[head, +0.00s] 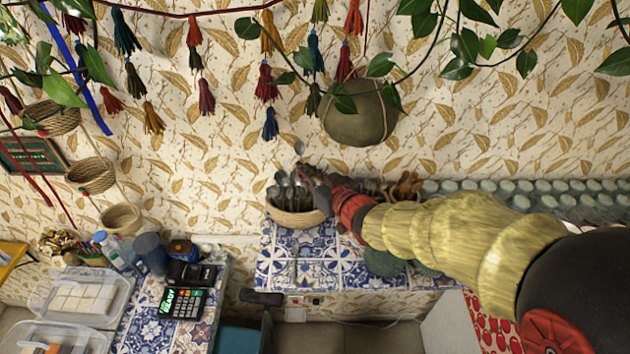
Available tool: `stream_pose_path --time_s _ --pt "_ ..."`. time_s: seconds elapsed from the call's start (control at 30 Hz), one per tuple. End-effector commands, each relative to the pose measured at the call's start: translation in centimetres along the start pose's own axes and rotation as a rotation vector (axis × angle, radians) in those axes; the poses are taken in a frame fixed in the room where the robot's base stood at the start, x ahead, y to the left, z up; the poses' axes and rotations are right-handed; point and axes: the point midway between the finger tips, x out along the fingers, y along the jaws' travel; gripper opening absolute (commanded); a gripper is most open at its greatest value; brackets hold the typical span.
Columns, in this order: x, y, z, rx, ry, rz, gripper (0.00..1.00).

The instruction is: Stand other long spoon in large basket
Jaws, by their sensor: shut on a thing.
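The large basket (292,217) is a round woven bowl on the blue-and-white tiled counter (320,271), near the middle of the head view. Several metal spoons (284,194) stand in it with their bowls up. My gripper (304,171) is over the basket's right part, reaching in from the right. It is shut on a long spoon (299,149), whose bowl sticks up above the fingers. The lower part of this spoon is hidden, so I cannot tell whether its end is inside the basket.
More brown utensils (405,187) stand just behind my arm. A hanging pot (360,112) and tassels (270,123) hang above. A card terminal (182,303), a dark cup (151,252) and clear boxes (80,297) occupy the left counter. Bare tile lies in front of the basket.

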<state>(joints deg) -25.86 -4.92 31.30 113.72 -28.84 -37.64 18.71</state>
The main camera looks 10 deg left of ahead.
Motion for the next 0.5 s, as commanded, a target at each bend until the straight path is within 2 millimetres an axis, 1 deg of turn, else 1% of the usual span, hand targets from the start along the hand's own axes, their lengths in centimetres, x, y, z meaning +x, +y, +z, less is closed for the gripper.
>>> stream_pose_path --time_s 0.27,0.5 --pt "0.2 0.1 0.5 0.000 0.019 0.001 0.00" --pt "0.6 0.1 2.1 0.000 0.018 0.001 0.00"
